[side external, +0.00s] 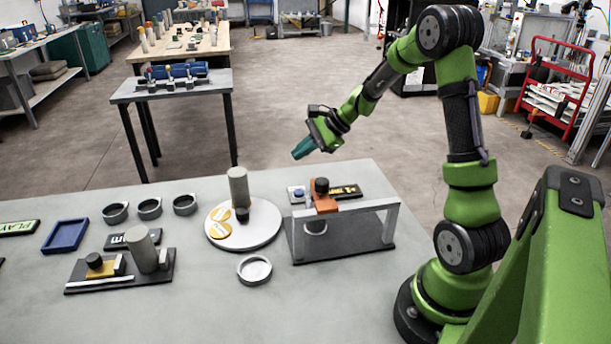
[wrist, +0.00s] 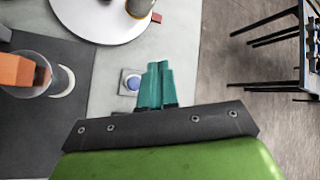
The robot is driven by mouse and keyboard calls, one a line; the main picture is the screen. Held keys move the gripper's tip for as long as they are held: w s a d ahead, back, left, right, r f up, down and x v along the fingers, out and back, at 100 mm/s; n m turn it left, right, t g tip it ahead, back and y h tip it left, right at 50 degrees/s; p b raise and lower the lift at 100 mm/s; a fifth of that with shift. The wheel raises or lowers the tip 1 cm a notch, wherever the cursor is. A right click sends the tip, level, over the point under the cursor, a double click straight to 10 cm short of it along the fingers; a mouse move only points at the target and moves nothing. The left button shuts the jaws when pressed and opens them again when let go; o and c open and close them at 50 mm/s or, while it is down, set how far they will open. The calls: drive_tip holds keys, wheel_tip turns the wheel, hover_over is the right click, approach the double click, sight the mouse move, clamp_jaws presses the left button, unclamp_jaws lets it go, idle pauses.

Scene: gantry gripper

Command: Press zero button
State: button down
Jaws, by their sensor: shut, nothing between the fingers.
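A small white button box with a blue round button (side external: 297,193) sits on the table by the gantry. It also shows in the wrist view (wrist: 131,82), just left of my teal fingers. My gripper (side external: 303,149) is shut and empty. It is held in the air well above the table, tilted, with its fingertips over the area near the button in the side view. In the wrist view the closed fingertips (wrist: 157,68) are beside the button and partly cover the ground near it. I see no contact with the button.
A grey gantry frame (side external: 346,211) with an orange carriage (side external: 323,203) stands close to the button. A black label plate (side external: 349,192) lies behind it. A white round turntable (side external: 268,232) with a grey cylinder (side external: 239,186) is to the left. The table edge is near.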

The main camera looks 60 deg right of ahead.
sight(302, 192)
drive_tip(key=shift+f, duration=0.1)
drive_tip(key=shift+f, duration=4.35)
drive_tip(key=shift+f, duration=0.15)
drive_tip(key=shift+f, duration=0.3)
drive_tip(key=shift+f, duration=0.5)
drive_tip(key=shift+r, duration=0.95)
drive_tip(key=shift+r, duration=2.5)
